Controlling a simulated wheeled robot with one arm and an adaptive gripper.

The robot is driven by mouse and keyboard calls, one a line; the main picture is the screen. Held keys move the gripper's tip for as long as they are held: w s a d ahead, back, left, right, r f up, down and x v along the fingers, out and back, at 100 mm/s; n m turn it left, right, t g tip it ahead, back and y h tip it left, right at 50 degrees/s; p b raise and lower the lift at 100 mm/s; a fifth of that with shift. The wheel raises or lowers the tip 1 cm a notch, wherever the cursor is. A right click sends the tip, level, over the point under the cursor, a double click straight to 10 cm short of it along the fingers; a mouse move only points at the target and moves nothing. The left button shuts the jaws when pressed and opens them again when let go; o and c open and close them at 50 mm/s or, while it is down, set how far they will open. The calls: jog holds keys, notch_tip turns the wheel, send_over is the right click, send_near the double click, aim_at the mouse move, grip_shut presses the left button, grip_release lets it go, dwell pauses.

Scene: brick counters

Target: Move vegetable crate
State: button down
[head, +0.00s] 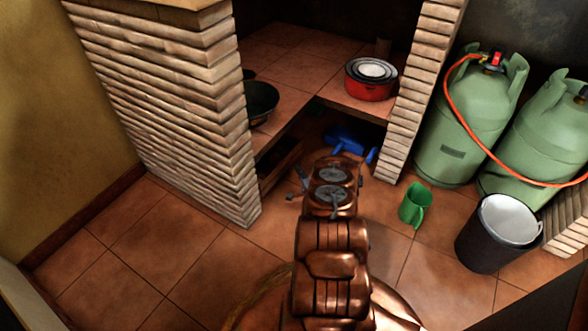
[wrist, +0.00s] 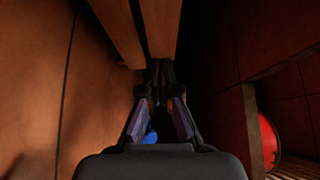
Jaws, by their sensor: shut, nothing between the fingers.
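A dark slatted wooden edge (head: 279,168), perhaps the vegetable crate, shows in the low opening under the left counter in the head view; most of it is hidden in shadow. In the wrist view two wooden slats (wrist: 160,28) stand just beyond the fingertips; I cannot tell for sure that they belong to the crate. My gripper (wrist: 156,94) is shut and empty, pointing at the lower end of these slats. I cannot tell whether it touches them. In the head view my arm reaches toward the opening and largely hides the gripper.
A blue object (head: 346,140) lies under the counter and partly shows in the wrist view (wrist: 151,137). Brick pillars flank the opening. A green jug (head: 415,205), a dark bucket (head: 498,235) and green gas bottles (head: 470,115) stand right. Floor is clear at left.

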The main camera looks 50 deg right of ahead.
jog(key=p+v, duration=0.2)
jog(key=v, duration=0.7)
jog(key=shift+s+a, duration=0.15)
